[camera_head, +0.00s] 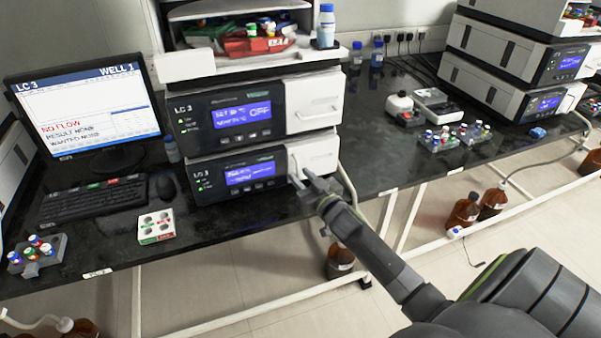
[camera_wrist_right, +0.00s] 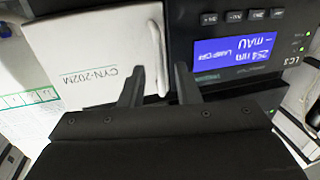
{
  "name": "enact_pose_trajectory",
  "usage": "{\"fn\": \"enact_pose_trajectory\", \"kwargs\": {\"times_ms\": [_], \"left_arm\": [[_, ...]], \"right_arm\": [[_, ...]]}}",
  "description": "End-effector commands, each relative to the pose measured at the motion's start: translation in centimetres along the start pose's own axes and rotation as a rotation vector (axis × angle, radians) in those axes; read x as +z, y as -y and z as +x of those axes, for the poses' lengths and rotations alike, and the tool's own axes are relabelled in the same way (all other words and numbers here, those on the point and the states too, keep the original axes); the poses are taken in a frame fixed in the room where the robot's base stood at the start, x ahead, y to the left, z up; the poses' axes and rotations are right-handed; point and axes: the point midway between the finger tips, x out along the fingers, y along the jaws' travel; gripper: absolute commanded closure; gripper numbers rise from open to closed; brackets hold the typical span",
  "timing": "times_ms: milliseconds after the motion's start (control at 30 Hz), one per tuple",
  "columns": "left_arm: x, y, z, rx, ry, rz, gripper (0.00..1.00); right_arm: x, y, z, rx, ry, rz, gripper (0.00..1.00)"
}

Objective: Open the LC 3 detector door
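The LC 3 detector (camera_head: 238,180) is the lower unit of the middle stack, with a blue display; it also shows upside down in the right wrist view (camera_wrist_right: 228,85). Its white door (camera_head: 318,152) is at the right of its front and looks shut. In the right wrist view the door (camera_wrist_right: 85,55) has the print CYN-202M and a raised white handle (camera_wrist_right: 156,60) along its edge by the display. My right gripper (camera_head: 303,178) is at that edge. In the wrist view its dark fingers (camera_wrist_right: 158,88) are apart, one on each side of the handle's end. Contact cannot be told. My left gripper is not in view.
Another LC 3 unit (camera_head: 235,113) with its own white door (camera_head: 314,102) sits directly above. A monitor (camera_head: 85,110), keyboard (camera_head: 95,197) and small card-like box (camera_head: 156,226) are at the left. Vial racks stand on the dark bench (camera_head: 230,222). Bottles stand on the floor below.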

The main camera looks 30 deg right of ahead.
Motion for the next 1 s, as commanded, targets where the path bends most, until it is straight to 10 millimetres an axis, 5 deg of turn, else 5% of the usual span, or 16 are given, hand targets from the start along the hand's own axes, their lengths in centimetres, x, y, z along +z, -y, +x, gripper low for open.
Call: {"fn": "enact_pose_trajectory", "kwargs": {"times_ms": [467, 700, 1000], "left_arm": [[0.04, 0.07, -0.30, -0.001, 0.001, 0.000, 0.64], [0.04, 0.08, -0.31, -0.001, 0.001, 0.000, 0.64], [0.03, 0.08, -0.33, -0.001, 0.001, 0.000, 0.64]], "right_arm": [[-0.01, 0.03, 1.10, 0.000, -0.001, 0.000, 0.71], [0.00, 0.02, 1.08, 0.000, 0.000, 0.000, 1.00], [-0.01, 0.02, 1.07, 0.000, 0.000, 0.000, 1.00]]}}
